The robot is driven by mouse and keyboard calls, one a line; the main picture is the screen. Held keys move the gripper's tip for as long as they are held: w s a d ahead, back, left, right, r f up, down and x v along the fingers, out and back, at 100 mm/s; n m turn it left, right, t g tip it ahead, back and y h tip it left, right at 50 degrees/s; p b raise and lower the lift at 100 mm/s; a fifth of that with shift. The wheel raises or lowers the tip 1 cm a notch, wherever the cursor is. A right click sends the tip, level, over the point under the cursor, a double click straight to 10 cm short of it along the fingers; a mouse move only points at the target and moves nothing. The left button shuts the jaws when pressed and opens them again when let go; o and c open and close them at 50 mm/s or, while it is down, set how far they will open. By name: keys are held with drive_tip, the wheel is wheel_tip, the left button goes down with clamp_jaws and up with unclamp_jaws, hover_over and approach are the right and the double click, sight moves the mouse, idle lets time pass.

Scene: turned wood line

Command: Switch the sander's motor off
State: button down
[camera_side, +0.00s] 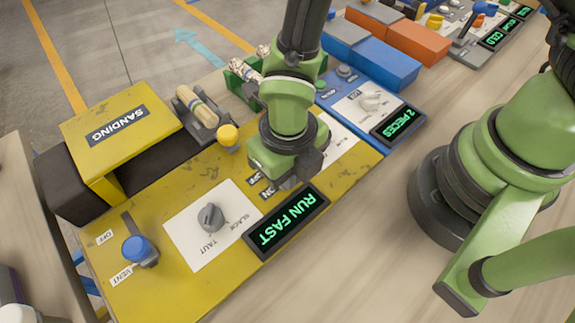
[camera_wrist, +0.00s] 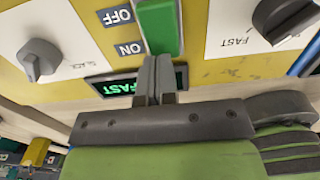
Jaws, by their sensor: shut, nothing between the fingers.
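The yellow sander panel (camera_side: 190,275) has a display (camera_side: 287,223) reading RUN FAST in the side view. In the wrist view a green rocker switch (camera_wrist: 160,28) stands beside an OFF label (camera_wrist: 115,17) and an ON label (camera_wrist: 130,48). OFF is by its far end and ON by its near end. My gripper (camera_wrist: 156,62) is shut and empty, its tips at the rocker's near end, by ON; I cannot tell whether they touch. In the side view my gripper (camera_side: 288,181) hides the rocker. The wrist view shows part of the display (camera_wrist: 117,88).
A slack/taut knob (camera_side: 211,217) is left of my gripper, and a speed knob (camera_wrist: 285,18) is right of the rocker. A blue-topped vent lever (camera_side: 137,249) and a yellow knob (camera_side: 228,137) stand up from the panel. A blue machine panel (camera_side: 400,110) adjoins on the right.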

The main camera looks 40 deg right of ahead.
drive_tip(key=shift+r, duration=0.8)
drive_tip(key=shift+r, duration=0.5)
wheel_tip(320, 180, up, 13)
drive_tip(key=s, duration=0.2)
drive_tip(key=shift+s, duration=0.2)
